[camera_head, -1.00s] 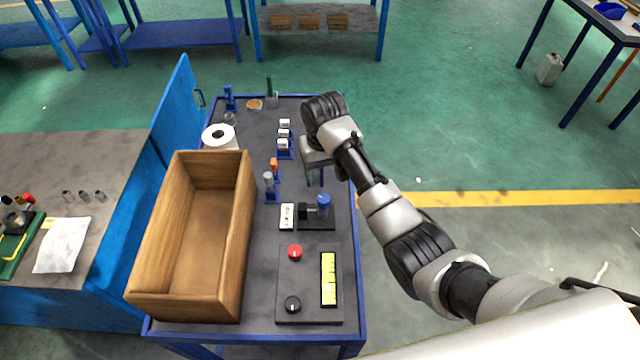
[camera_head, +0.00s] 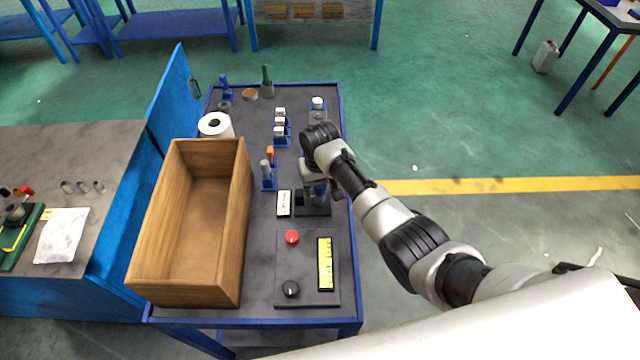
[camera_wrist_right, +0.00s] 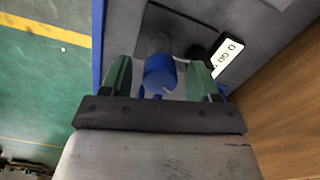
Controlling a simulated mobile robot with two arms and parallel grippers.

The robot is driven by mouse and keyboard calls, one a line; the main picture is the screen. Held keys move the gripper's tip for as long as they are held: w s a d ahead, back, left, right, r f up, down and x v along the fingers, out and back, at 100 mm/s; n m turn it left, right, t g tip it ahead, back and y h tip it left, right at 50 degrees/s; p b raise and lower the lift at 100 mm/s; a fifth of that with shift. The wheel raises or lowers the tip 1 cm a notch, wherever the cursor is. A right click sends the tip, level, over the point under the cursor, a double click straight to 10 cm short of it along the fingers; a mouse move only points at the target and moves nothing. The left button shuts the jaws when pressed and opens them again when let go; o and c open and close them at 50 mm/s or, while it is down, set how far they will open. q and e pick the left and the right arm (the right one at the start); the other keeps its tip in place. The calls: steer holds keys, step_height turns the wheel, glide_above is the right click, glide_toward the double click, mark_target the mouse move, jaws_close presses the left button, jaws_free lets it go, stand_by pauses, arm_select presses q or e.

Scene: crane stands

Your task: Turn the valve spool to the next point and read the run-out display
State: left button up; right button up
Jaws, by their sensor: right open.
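The valve spool is in its fixture (camera_head: 312,209) on the cart; in the right wrist view its blue top (camera_wrist_right: 160,76) shows between my right gripper's green fingers (camera_wrist_right: 160,80). The fingers stand open on both sides of it; I cannot tell whether they touch it. In the head view my right gripper (camera_head: 318,186) is over the fixture and hides most of the spool. The run-out display (camera_head: 284,203) is a small white panel left of the fixture; it also shows in the right wrist view (camera_wrist_right: 228,57), its dark digits too small to read surely. My left gripper is not in view.
A wooden crate (camera_head: 240,262) fills the cart's left side. A control panel (camera_head: 291,265) with a red button, black knob and yellow-lit strip lies at the front. A white roll (camera_head: 216,126) and several small blue stands (camera_head: 281,139) stand farther back. Open floor lies to the right.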

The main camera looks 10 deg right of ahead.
steer(key=c, duration=0.9)
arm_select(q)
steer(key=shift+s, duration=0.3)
arm_select(e)
steer(key=shift+r, duration=0.1)
